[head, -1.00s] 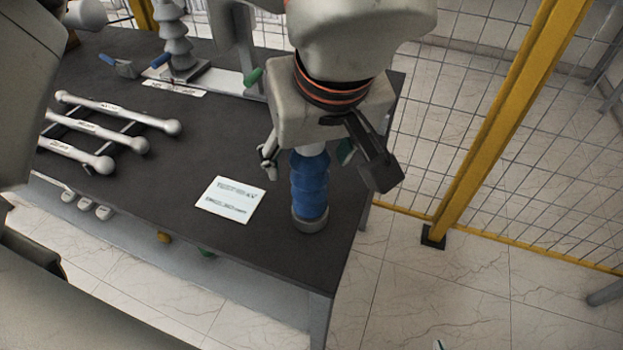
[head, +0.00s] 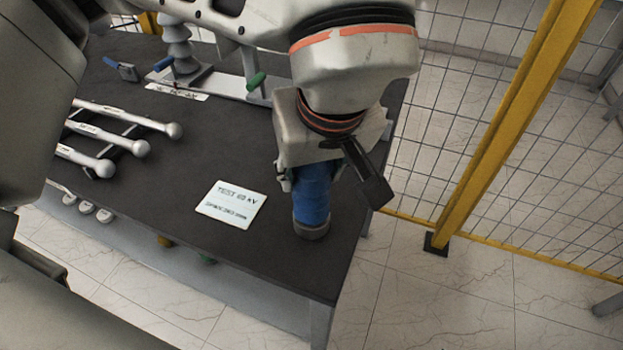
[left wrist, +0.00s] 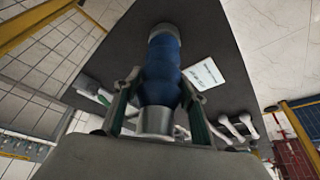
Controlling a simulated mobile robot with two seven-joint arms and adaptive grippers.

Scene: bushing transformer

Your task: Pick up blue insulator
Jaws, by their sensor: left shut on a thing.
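The blue insulator (head: 312,195) stands upright on the dark table near its right front corner, with a grey metal base. My left gripper (head: 315,178) is over it from above, with its fingers around the upper part. In the left wrist view the blue insulator (left wrist: 161,72) lies between the two fingers of the left gripper (left wrist: 157,100), which are shut on it. The insulator's top is hidden by the gripper in the head view. My right gripper is not in view.
A white card (head: 231,204) lies on the table (head: 200,165) left of the insulator. White rods (head: 110,135) lie on a rack farther left. A grey ribbed insulator (head: 180,50) stands at the back. A yellow-framed mesh fence (head: 490,130) is at the right.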

